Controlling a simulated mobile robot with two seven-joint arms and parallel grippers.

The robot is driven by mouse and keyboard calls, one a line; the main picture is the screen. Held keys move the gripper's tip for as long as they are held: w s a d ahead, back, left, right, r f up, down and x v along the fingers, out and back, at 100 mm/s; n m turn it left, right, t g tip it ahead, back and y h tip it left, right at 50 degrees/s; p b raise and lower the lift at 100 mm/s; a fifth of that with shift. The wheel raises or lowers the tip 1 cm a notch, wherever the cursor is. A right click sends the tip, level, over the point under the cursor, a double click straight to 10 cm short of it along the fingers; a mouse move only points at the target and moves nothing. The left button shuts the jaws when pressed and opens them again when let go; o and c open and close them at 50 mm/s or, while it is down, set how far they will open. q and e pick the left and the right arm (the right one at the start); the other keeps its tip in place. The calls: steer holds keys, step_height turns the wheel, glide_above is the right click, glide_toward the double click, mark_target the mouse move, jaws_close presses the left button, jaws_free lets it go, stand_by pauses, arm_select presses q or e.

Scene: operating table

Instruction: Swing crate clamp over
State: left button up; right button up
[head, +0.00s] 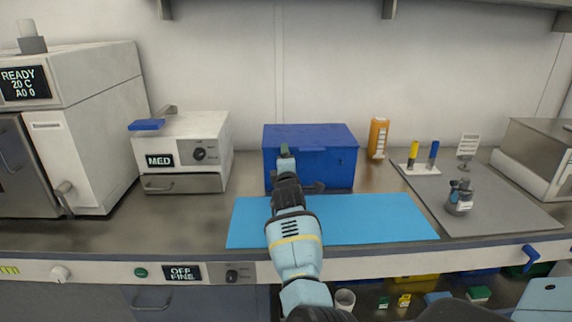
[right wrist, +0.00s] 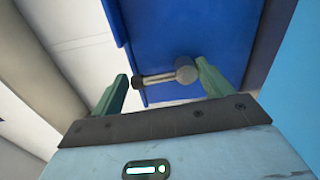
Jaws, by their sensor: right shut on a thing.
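A blue crate (head: 325,160) with a lid stands at the back of the counter, behind a light blue mat (head: 370,220). My right gripper (head: 285,153) is in front of the crate's left half and covers part of its face. In the right wrist view the crate clamp (right wrist: 160,79), a grey lever with a dark knob at one end and a round grey hub at the other, lies between the two green fingers of my right gripper (right wrist: 165,85), which is shut on it. My left gripper is not in view.
A white box marked MED (head: 215,130) stands left of the crate. An orange bottle (head: 378,138) stands close to its right. A grey mat (head: 510,205) with a small device (head: 460,197) lies further right. The light blue mat is mostly clear.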

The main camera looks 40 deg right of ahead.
steer(key=shift+w+r, duration=0.1)
steer(key=shift+r, duration=0.55)
steer(key=o, duration=1.1)
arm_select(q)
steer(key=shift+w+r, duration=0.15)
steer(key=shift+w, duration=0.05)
arm_select(e)
steer(key=shift+o, duration=0.5)
steer(key=shift+a+f, duration=0.1)
steer(key=shift+f, duration=0.1)
steer(key=shift+f, duration=0.15)
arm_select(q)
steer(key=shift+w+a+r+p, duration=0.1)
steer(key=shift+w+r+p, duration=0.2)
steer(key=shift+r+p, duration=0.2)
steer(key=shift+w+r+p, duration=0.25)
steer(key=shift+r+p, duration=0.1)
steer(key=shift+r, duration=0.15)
arm_select(e)
steer(key=v, duration=0.7)
steer(key=shift+s+a, duration=0.25)
steer(key=shift+s, duration=0.1)
